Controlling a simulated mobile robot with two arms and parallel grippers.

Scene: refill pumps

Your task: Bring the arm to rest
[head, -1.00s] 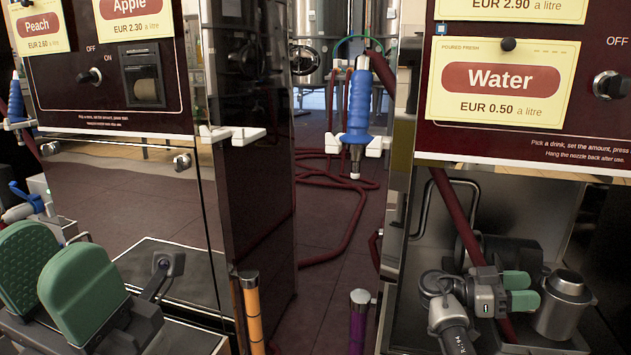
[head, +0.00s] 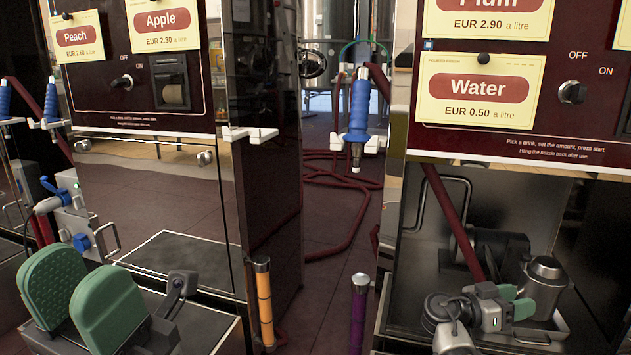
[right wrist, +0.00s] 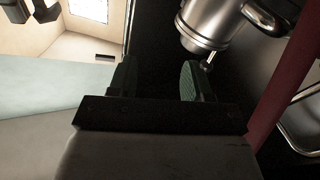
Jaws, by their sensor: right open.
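My left gripper (head: 80,300) shows its two green pads large at the lower left of the head view. They stand apart with nothing seen between them. My right gripper (head: 513,305) is low on the right in the head view, in front of the bay under the Water panel (head: 478,90). In the right wrist view its green pads (right wrist: 157,82) are apart with an empty gap. A steel jug (head: 548,285) stands close behind it. The jug (right wrist: 210,22) appears beyond the pads in the right wrist view, not between them.
A blue nozzle (head: 359,108) hangs in a white holder at centre, its red hose (head: 350,215) looped on the floor. An orange post (head: 263,305) and a purple post (head: 358,315) stand in front. A dark red hose (head: 452,220) crosses the right bay.

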